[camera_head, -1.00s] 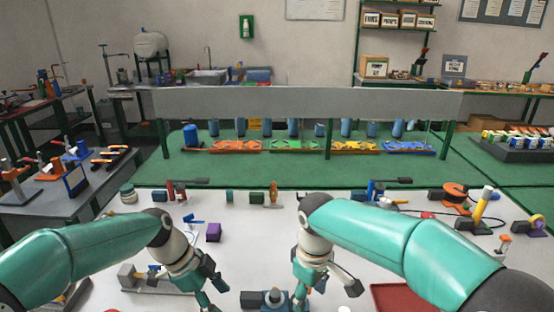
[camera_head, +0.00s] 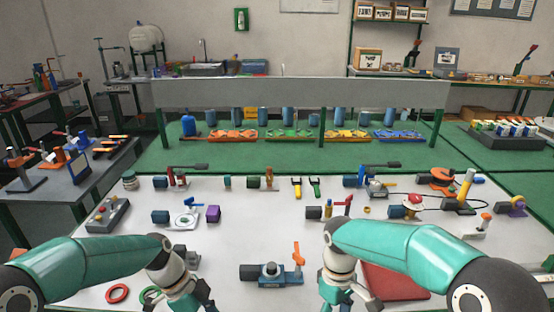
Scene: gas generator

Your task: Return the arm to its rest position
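My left arm comes in from the lower left, and its gripper (camera_head: 188,302) is low over the front of the white table (camera_head: 235,240). My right arm comes in from the lower right, and its gripper (camera_head: 350,302) is low beside the red tray (camera_head: 395,282). Both grippers are cut by the bottom edge, so their fingertips are hidden. I see nothing held in the visible parts. A blue fitting with an orange-handled valve (camera_head: 272,272) lies between the grippers.
A grey button box (camera_head: 108,215) stands at the table's left. The table's middle is mostly clear.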

